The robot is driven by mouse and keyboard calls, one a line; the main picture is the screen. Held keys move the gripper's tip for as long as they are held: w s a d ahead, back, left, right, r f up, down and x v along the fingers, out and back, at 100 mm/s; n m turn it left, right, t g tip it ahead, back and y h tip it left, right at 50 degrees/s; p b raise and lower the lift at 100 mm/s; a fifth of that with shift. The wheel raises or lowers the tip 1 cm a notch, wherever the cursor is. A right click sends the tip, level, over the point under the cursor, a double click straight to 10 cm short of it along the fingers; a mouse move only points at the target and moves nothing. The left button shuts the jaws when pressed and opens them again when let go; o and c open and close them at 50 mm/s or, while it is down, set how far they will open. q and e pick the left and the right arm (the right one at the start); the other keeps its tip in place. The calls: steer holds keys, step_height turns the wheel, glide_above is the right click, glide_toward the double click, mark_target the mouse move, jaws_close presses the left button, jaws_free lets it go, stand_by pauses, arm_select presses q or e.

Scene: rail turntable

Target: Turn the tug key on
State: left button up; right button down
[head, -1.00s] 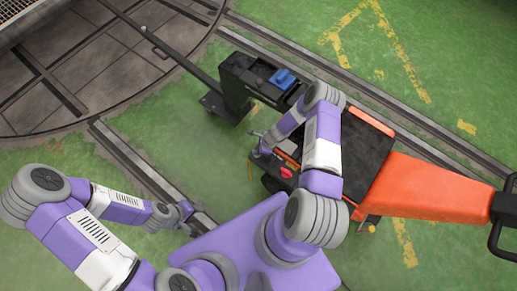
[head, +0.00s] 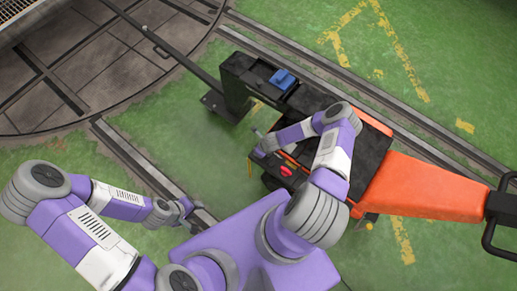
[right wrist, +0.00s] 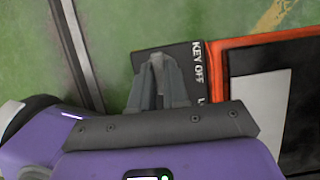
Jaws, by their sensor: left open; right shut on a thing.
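The tug (head: 425,187) is a black and orange machine with a long orange tongue, standing right of centre in the head view. In the right wrist view its black key panel (right wrist: 200,60) carries the white words "KEY OFF". My right gripper (right wrist: 158,65) is over this panel beside the words, its fingers close together and shut on the key, which the fingers hide. In the head view my right gripper (head: 257,152) is at the tug's near side, mostly covered by its wrist. My left gripper (head: 188,207) is open and empty, low over the floor near a rail.
A red button (head: 286,171) is close to my right gripper on the tug's near side. A blue part (head: 283,79) sits on the tug's black far end. The round turntable deck (head: 100,75) is at the upper left. Rails (head: 150,168) cross the green floor.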

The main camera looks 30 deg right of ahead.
stand_by(0.3)
steer(key=c, duration=1.1)
jaws_free()
steer(key=shift+r, duration=0.1)
steer(key=p+v, duration=0.3)
steer(key=v, duration=0.4)
steer(key=shift+s+r, duration=0.1)
steer(key=shift+r, duration=0.05)
